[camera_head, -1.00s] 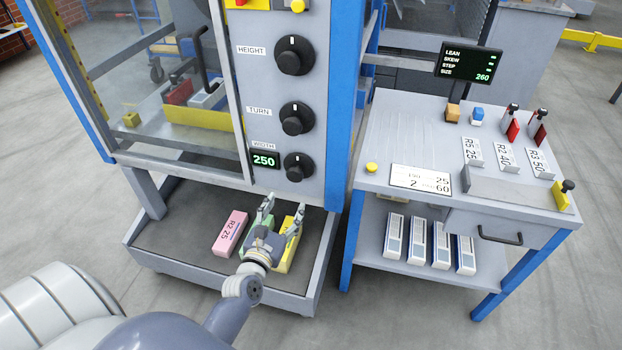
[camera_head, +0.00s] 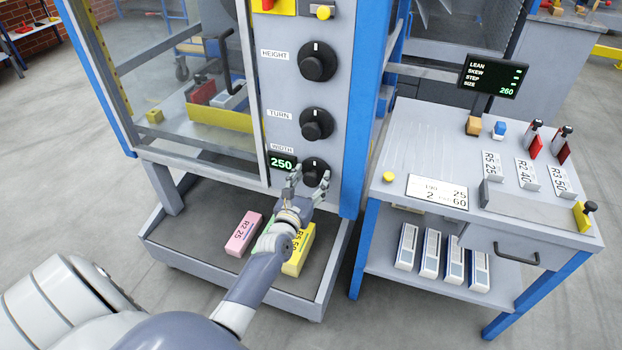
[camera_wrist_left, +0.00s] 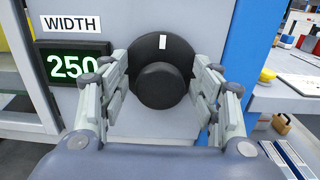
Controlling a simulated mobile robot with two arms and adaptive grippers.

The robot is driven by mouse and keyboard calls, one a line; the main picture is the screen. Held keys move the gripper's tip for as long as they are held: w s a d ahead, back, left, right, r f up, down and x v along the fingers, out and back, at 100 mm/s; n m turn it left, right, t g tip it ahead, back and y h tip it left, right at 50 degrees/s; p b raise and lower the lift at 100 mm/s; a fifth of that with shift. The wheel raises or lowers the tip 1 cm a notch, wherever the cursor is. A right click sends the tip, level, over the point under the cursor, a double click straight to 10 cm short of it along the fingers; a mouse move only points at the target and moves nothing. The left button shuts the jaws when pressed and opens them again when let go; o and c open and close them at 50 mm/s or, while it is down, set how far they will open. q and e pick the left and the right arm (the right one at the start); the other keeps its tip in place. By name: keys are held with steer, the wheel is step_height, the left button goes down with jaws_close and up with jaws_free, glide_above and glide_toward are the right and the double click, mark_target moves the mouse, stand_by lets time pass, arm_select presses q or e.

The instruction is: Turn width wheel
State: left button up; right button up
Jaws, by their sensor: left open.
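The width wheel (camera_head: 315,171) is a round black knob on the grey machine panel, below the TURN knob. In the left wrist view the width wheel (camera_wrist_left: 162,80) sits between the fingers, with its white mark at the top. The display (camera_wrist_left: 73,65) beside it reads 250; it also shows in the head view (camera_head: 283,163). My left gripper (camera_head: 308,176) is open in front of the wheel. In the left wrist view its fingers (camera_wrist_left: 163,92) stand on both sides of the knob; I cannot tell whether they touch it. My right gripper is not in view.
The HEIGHT knob (camera_head: 318,62) and TURN knob (camera_head: 316,124) are above on the panel. A tray (camera_head: 190,258) below holds a pink block (camera_head: 243,233) and a yellow block (camera_head: 299,250). A side table (camera_head: 430,150) with a screen (camera_head: 492,76) reading size 260 stands right.

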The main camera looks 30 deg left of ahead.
arm_select(q)
steer(key=shift+w, duration=0.15)
steer(key=shift+c, duration=0.6)
steer(key=c, duration=0.9)
steer(key=shift+m, duration=0.3)
